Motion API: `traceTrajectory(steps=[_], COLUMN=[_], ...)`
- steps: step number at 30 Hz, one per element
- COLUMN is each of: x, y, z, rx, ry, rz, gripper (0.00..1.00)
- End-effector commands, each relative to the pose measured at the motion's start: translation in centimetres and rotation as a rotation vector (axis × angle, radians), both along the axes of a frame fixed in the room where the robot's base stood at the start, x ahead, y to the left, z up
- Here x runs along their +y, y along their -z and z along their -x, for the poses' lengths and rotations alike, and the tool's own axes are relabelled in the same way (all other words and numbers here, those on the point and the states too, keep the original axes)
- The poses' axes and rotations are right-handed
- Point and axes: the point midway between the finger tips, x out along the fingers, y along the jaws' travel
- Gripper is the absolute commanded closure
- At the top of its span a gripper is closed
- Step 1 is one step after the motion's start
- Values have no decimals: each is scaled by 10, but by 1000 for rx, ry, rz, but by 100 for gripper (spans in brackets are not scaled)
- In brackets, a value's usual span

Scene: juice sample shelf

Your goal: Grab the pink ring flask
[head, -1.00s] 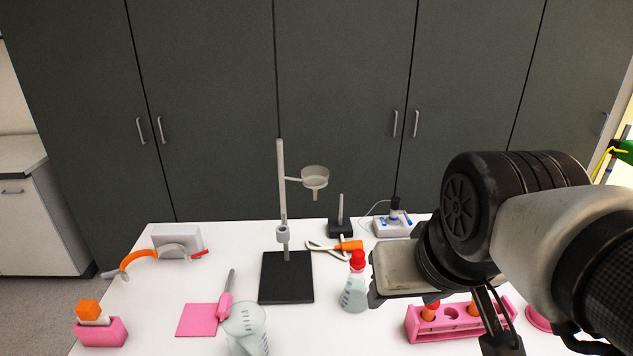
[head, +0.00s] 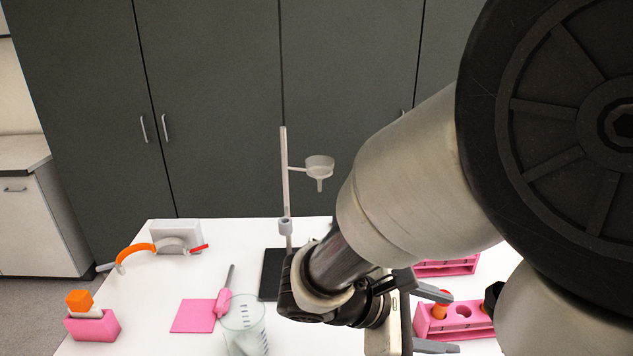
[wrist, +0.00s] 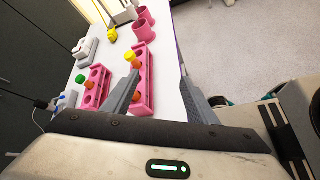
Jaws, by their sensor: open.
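I cannot make out a flask with a pink ring in either current view. Two pink, round, open-topped objects (wrist: 142,31) stand at the far part of the white table in the wrist view; whether either belongs to the flask I cannot tell. My gripper (head: 436,320) is open, with its fingers apart, over the right part of the table by a pink tube rack (head: 470,331). In the wrist view, my gripper (wrist: 158,82) shows nothing held. The pink rack lies beside and partly behind the left finger. My arm hides much of the table's right side.
A clear beaker (head: 245,325), a pink mat (head: 193,315) and a stand with a funnel (head: 319,165) are left of my arm. A second pink rack (wrist: 95,88) holds capped tubes. The table edge and open floor (wrist: 235,50) lie right in the wrist view.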

Motion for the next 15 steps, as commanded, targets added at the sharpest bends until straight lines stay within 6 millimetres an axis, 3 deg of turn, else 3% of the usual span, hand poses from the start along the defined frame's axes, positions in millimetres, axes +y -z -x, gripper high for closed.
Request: traceTrajectory(steps=[1, 7, 12, 15], x=[10, 76, 131, 146], y=[16, 44, 66, 72], z=[-18, -85, -110, -115], rx=[57, 156, 172, 173], ry=[-125, -586, -835, -898], rz=[124, 544, 737, 782], gripper=[47, 47, 47, 47])
